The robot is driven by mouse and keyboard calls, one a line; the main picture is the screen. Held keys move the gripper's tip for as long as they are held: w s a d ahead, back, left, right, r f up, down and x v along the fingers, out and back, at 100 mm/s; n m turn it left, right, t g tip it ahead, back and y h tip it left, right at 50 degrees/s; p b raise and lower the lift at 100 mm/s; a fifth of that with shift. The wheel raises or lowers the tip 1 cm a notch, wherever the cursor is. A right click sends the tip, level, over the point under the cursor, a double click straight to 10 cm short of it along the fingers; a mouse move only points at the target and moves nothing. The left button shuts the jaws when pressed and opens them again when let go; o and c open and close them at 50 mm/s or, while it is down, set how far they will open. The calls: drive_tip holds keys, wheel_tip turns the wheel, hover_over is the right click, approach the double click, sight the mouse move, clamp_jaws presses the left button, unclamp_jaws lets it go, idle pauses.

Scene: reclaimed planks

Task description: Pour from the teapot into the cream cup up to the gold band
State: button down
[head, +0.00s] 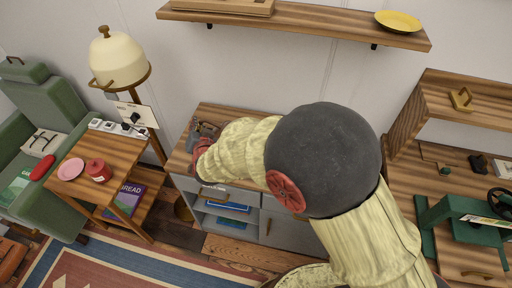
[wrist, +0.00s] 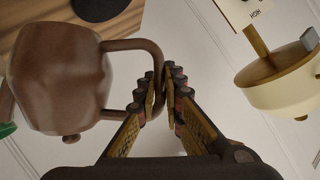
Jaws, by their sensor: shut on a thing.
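A brown teapot (wrist: 62,75) fills the left of the wrist view, which is upside down. Its lid knob points to the picture's bottom, so the pot looks roughly upright. My gripper (wrist: 166,92) is shut on the teapot's handle (wrist: 150,48), with the fingers on either side of it. In the head view my gripper (head: 207,131) is small and dark over the left end of the cabinet top; the teapot cannot be made out there. I cannot make out the cream cup or its gold band in either view; my arm covers much of the cabinet top.
The wooden cabinet (head: 240,110) stands against the wall, under a shelf (head: 310,22) with a yellow plate (head: 398,21). A cream-shaded lamp (head: 117,60) stands close on the left, beside a side table (head: 105,152). A dark round thing (wrist: 98,8) lies on the wood.

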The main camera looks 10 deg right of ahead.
drive_tip(key=shift+d+r+m+y+b, duration=0.25)
drive_tip(key=shift+d+r+b, duration=0.3)
drive_tip(key=shift+r+b, duration=0.25)
drive_tip(key=shift+d+r+m+y+b, duration=0.15)
drive_tip(key=shift+d+r+m+b, duration=0.1)
drive_tip(key=shift+d+r+b, duration=0.5)
idle(6.5)
